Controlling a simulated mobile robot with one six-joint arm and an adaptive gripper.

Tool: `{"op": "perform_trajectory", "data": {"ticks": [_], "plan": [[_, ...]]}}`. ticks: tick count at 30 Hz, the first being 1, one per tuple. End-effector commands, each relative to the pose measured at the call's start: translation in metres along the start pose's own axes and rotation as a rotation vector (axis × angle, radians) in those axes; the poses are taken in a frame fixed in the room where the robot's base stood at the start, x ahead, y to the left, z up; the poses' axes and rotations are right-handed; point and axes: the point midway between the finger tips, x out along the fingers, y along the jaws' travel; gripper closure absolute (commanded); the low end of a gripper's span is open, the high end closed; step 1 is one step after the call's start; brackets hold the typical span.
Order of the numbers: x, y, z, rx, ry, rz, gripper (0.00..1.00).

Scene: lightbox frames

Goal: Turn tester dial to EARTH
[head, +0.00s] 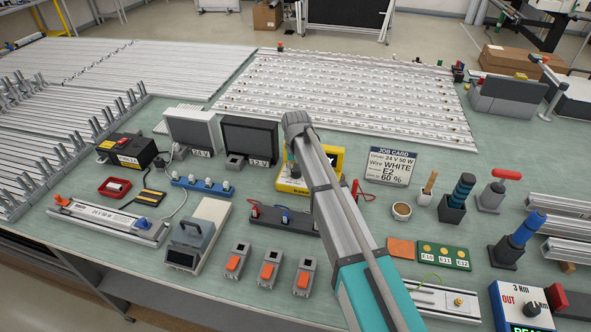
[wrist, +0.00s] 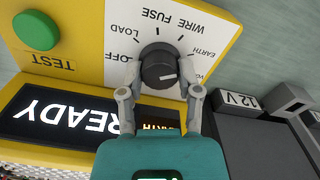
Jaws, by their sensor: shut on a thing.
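The yellow tester (head: 336,158) stands mid-bench in the head view, partly hidden behind my arm. In the wrist view its white dial face (wrist: 186,40) appears upside down, with OFF, LOAD, FUSE, WIRE and EARTH printed around a dark round dial (wrist: 157,66). My gripper (wrist: 158,92) is shut on the dial, one finger on each side. The dial's white mark points right, on the EARTH side. The black display (wrist: 62,112) reads READY; orange letters ending in ARTH show beside it, partly hidden by my gripper.
A green TEST button (wrist: 36,31) sits on the tester. The 12 V black unit (head: 250,138) and 24 V grey unit (head: 195,128) stand close by. A job card (head: 394,163) stands to the right. Several grey blocks with orange tops line the bench front.

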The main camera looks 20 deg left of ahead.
Motion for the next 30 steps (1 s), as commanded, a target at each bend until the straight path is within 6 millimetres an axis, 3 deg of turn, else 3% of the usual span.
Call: {"op": "perform_trajectory", "data": {"ticks": [13,14,19,30], "plan": [[0.0002,0.0,0.0006,0.016,-0.001,0.0,1.0],[0.0002,0.0,0.0006,0.016,-0.001,0.0,0.52],[0.0001,0.0,0.0004,0.016,-0.001,0.0,0.21],[0.0,-0.0001,0.0001,0.015,0.0,0.0,0.21]]}}
